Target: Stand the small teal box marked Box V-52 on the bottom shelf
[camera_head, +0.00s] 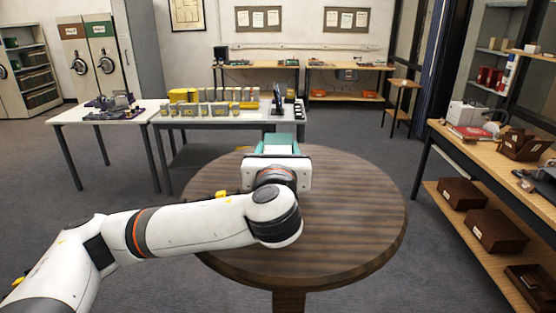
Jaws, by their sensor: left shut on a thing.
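A teal box (279,139) with a white label or face stands out just beyond my left gripper (277,158), over the far part of the round wooden table (350,215). My left gripper is shut on the teal box. The gripper body and wrist hide the box's lower part, so I cannot tell whether it touches the table. I cannot read any marking on it. My right gripper is not in view.
A long bench at the right carries loose items, with brown boxes (495,230) on its lower shelf (470,250). A white table (165,122) holds yellow and grey boxes. Shelves with boxes (495,75) stand at the right and far left (35,75). Grey floor is clear around the round table.

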